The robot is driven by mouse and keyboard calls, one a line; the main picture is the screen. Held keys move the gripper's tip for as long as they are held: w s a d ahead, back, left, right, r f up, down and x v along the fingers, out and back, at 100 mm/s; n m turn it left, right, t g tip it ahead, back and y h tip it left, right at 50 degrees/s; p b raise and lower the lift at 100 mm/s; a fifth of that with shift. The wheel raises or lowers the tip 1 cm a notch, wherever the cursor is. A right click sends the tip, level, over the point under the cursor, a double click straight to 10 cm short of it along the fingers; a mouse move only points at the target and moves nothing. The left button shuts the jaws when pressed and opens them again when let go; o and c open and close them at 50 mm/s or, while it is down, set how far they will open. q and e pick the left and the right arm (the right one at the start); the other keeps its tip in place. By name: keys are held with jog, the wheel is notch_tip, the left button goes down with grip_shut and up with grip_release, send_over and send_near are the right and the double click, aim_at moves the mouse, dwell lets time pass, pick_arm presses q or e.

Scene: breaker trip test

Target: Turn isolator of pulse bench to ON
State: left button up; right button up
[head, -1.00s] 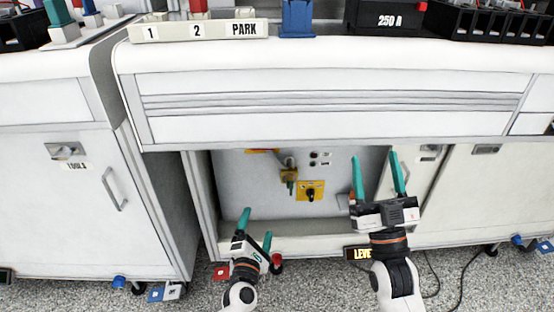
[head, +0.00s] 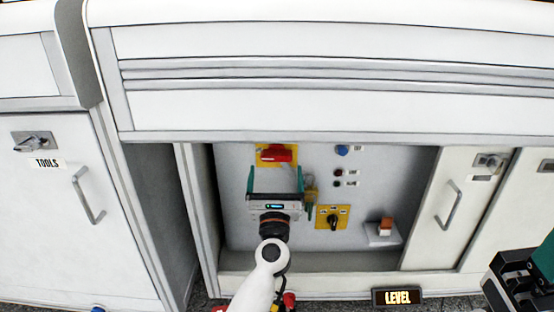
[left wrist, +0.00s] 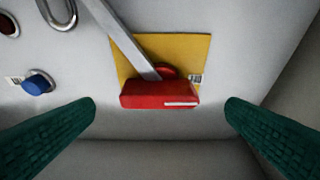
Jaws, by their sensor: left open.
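The isolator is a red handle (head: 281,154) on a yellow plate (head: 262,161) in the bench's recessed panel. In the left wrist view the red handle (left wrist: 160,95) lies level across the yellow plate (left wrist: 190,52). A grey metal bar (left wrist: 122,38) runs to it from the upper left. My left gripper (head: 275,170) is open just below the handle in the head view. In the left wrist view its fingers (left wrist: 160,104) are on either side of the handle, apart from it. My right gripper (head: 515,272) is partly cut off at lower right; its fingertips are hidden.
A black rotary switch (head: 333,221) on a yellow plate, a blue button (head: 342,150) and an orange switch (head: 385,225) are on the panel's right. A brass-coloured item (head: 311,190) hangs beside my left gripper. The bench front (head: 300,110) overhangs the recess.

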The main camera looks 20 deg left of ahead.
aim_at(276, 161)
pick_arm(q)
jog(key=b+x, duration=0.1)
jog(key=x, duration=0.5)
jog(key=shift+c, duration=0.4)
jog(key=c, duration=0.9)
